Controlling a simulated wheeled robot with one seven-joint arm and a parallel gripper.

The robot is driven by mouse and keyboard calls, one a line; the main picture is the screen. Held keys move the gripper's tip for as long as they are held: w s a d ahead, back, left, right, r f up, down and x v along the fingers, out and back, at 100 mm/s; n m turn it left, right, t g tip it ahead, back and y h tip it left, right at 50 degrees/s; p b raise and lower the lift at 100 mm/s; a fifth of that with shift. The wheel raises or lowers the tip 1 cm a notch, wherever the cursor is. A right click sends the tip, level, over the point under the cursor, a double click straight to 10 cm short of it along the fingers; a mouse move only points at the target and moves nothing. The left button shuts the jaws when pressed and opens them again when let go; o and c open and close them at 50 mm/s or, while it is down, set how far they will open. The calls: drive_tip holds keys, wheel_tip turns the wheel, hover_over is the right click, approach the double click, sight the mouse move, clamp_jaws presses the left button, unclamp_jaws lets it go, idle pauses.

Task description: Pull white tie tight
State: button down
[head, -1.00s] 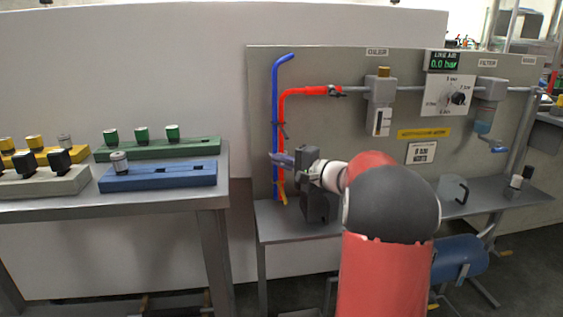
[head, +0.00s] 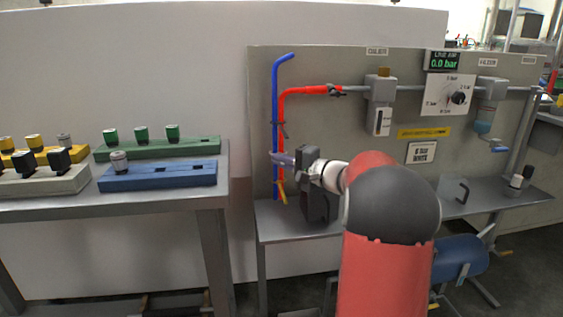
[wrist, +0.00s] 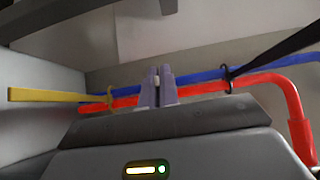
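The blue hose (head: 275,110) and red hose (head: 281,115) run side by side down the grey panel. In the wrist view, the blue hose (wrist: 200,76) and red hose (wrist: 205,90) cross behind my fingers. My gripper (head: 273,156) is at the hoses, below the black tie (head: 284,129) and above the yellow tie (head: 282,192). In the wrist view, my gripper (wrist: 157,78) has its fingertips close together with a small pale piece between them, seemingly the white tie (wrist: 157,81). The fingers hide most of it, so its loop around the hoses cannot be seen.
In the wrist view, the yellow tie's tail (wrist: 45,95) sticks out left and the black tie's tail (wrist: 285,45) right, both near my gripper. The panel (head: 350,150) stands behind a grey bench (head: 280,222). A table with colored blocks (head: 150,178) is at left.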

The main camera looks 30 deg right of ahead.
drive_tip(key=s+b, duration=0.2)
drive_tip(key=b, duration=0.1)
drive_tip(key=s+a+b, duration=0.1)
drive_tip(key=s, duration=0.1)
drive_tip(key=shift+s+a+f+b, duration=0.1)
drive_tip(key=shift+f+b, duration=0.2)
drive_tip(key=shift+s+a+r, duration=0.15)
drive_tip(key=shift+s+r, duration=0.05)
drive_tip(key=shift+s, duration=0.25)
drive_tip(key=c, duration=1.6)
unclamp_jaws()
drive_tip(key=shift+c, duration=0.2)
drive_tip(key=shift+s+r, duration=0.1)
drive_tip(key=v, duration=0.7)
drive_tip(key=shift+s+d, duration=0.25)
drive_tip(key=shift+s, duration=0.05)
